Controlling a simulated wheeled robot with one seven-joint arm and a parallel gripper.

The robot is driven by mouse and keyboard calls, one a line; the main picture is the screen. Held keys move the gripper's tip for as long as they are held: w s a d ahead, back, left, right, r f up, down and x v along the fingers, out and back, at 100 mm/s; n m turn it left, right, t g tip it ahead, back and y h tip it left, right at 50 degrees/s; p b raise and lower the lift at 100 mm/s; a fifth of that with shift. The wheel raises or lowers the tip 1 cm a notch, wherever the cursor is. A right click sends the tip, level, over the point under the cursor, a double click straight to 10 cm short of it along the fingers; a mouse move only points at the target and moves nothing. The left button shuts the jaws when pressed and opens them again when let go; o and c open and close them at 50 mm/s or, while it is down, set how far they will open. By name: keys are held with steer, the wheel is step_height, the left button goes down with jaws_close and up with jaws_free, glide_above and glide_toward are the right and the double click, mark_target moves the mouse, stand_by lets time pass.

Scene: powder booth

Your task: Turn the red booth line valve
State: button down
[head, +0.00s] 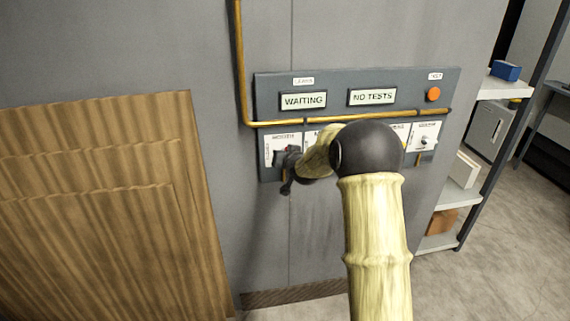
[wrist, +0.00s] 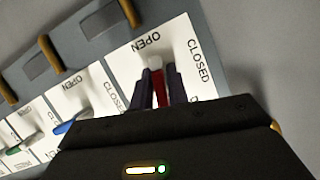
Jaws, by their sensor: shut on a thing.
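The red valve handle (wrist: 160,88) has a pale tip and sits on a white plate marked OPEN and CLOSED. In the wrist view its tip lies between the two words, nearer OPEN. My gripper (wrist: 159,85) is shut on it, with one dark finger on each side. In the head view my gripper (head: 284,158) is at the leftmost plate of the grey wall panel (head: 340,84), and only a speck of red shows there. My arm hides the middle plates.
A blue-handled valve (wrist: 70,126) and a green-handled one (wrist: 14,150) stand beside the red one. A yellow pipe (head: 242,60) runs down and across the panel, which has an orange button (head: 433,94). Shelves (head: 450,198) stand right; a brown ribbed panel (head: 100,200) is left.

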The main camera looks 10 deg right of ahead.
steer(key=shift+f+n+h+b, duration=0.15)
steer(key=shift+n+h+b, duration=0.55)
steer(key=shift+n+b, duration=0.25)
steer(key=c, duration=1.5)
jaws_free()
steer(key=b+v, duration=0.1)
steer(key=v, duration=1.6)
steer(key=shift+s+r, duration=0.15)
steer(key=shift+r, duration=0.05)
